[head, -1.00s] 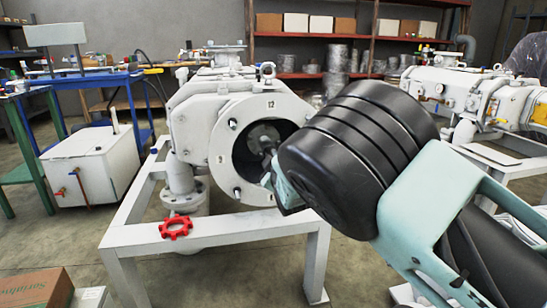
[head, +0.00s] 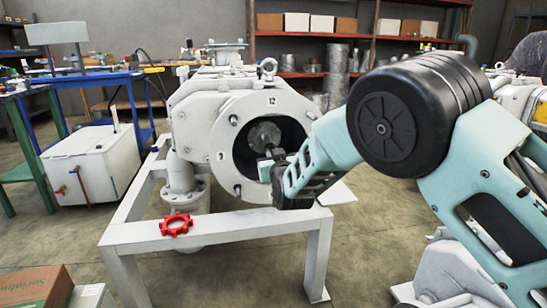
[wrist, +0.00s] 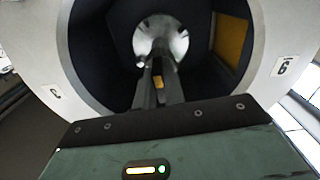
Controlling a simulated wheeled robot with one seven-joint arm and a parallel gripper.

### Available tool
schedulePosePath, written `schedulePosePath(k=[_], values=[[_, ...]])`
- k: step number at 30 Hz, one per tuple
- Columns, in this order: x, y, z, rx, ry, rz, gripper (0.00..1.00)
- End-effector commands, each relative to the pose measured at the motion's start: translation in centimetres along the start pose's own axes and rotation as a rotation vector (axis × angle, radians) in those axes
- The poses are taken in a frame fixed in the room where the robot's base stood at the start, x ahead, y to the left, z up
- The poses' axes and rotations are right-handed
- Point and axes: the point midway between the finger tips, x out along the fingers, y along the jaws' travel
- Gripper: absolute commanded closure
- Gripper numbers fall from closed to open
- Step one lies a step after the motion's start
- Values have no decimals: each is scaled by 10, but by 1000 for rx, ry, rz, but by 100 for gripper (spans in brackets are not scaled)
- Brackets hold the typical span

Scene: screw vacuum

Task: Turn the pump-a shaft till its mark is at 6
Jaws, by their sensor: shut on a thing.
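The pump-a shaft (head: 264,136) is a grey metal end inside the dark round opening of a white flange (head: 228,190). The flange carries a 12 label at its top and a 9 label at its left. My gripper (head: 268,162) reaches into the opening from the lower right and is shut on the shaft. In the wrist view the shaft's bright round end (wrist: 163,36) is above my narrow fingers (wrist: 158,88), with a small yellow patch between them. I cannot make out the shaft's mark for certain.
The pump stands on a white frame (head: 215,226), with a red handwheel (head: 176,225) at its front rail. The flange wall closely surrounds my fingers. A white box (head: 92,163) stands at left, another machine at right, and shelves (head: 300,38) behind.

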Motion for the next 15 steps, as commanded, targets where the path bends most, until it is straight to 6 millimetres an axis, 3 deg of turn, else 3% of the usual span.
schedulePosePath(k=[15], values=[[0,-1,2,95,-4,-1,100]])
